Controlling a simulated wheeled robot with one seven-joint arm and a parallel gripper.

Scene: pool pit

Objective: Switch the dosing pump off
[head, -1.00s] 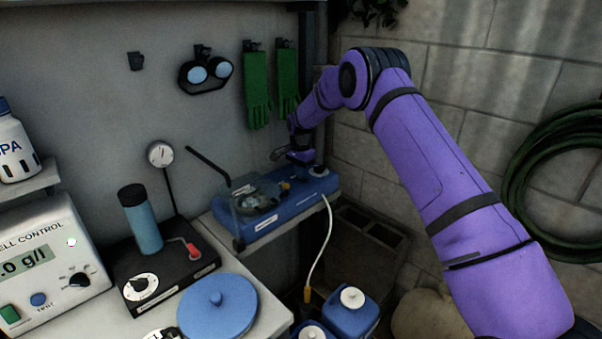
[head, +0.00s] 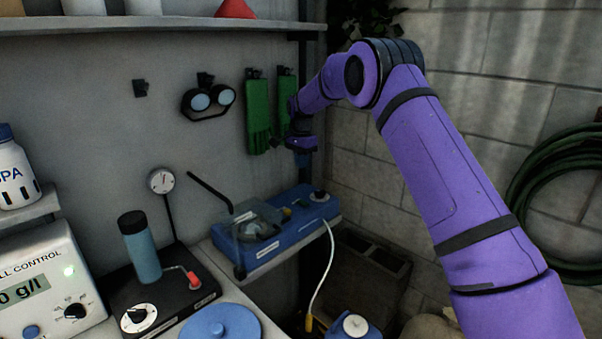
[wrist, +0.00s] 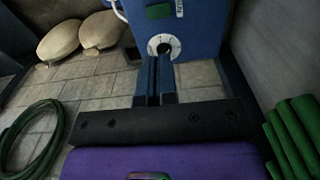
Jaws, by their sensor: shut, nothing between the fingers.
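The dosing pump (head: 290,221) is a blue box with a clear cover at its left end, on a wall shelf. A round white dial with a dark knob (head: 319,196) is on its right end. In the wrist view the pump's blue top (wrist: 205,30) carries a green switch-like part (wrist: 160,11) and the white dial (wrist: 163,46). I cannot tell which way the switch stands. My gripper (head: 302,158) is above the pump's right end, clear of it. Its fingers (wrist: 155,100) are together and empty, pointing towards the dial.
Green gloves (head: 258,115) hang on the wall beside my gripper. A black stirrer base with a blue flask (head: 140,250) and the cell control box (head: 40,275) stand at left. A white hose (head: 322,270) hangs from the pump. A green hose coil (head: 520,200) hangs at right.

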